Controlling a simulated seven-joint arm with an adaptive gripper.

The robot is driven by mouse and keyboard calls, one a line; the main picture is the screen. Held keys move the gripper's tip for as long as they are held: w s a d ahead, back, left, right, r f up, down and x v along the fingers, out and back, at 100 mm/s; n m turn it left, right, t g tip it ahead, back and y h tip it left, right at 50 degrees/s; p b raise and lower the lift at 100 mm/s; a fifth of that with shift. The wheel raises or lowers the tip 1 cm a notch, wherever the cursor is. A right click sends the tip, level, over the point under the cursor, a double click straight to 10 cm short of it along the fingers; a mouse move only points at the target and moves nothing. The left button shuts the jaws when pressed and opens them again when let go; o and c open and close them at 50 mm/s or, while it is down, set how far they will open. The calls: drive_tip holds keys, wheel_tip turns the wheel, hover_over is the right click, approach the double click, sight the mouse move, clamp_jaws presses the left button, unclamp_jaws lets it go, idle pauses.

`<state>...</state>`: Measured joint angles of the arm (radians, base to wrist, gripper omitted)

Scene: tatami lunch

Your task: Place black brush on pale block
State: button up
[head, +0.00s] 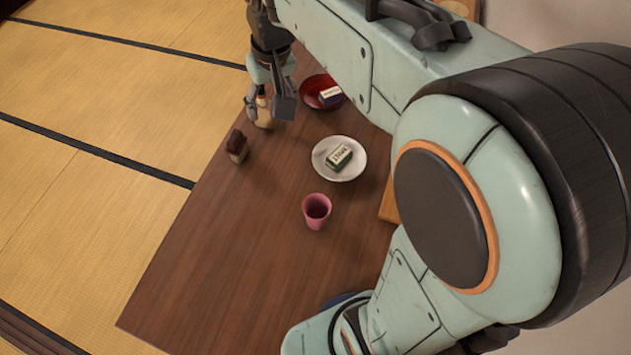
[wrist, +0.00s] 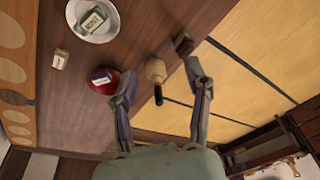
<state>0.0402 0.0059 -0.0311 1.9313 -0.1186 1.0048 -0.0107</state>
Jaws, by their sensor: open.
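The black brush (wrist: 157,94) has a black handle and a rounded pale head (wrist: 155,70). It stands upright on the table, and its pale head also shows in the head view (head: 264,117). My gripper (head: 267,105) points down over it with its fingers open. In the wrist view my gripper (wrist: 161,72) has one finger on each side of the brush, without visible contact.
A white plate (head: 352,172) holds a green-and-white labelled block (head: 338,158). A red plate (head: 310,98) holds a dark-and-white block (head: 330,95). A pink cup (head: 317,210) and a small dark-brown-topped piece (head: 237,145) stand nearby.

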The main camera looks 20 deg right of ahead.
drive_tip(key=s+a+f+g, duration=0.1)
drive_tip(key=s+f, duration=0.1)
drive_tip(key=s, duration=0.8)
drive_tip(key=s+a+f+g, duration=0.1)
drive_tip(key=s+f, duration=0.1)
drive_tip(key=s, duration=0.8)
drive_tip(key=shift+s+f+n+g, duration=0.3)
drive_tip(key=shift+s+f, duration=0.05)
drive_tip(key=shift+f, duration=0.05)
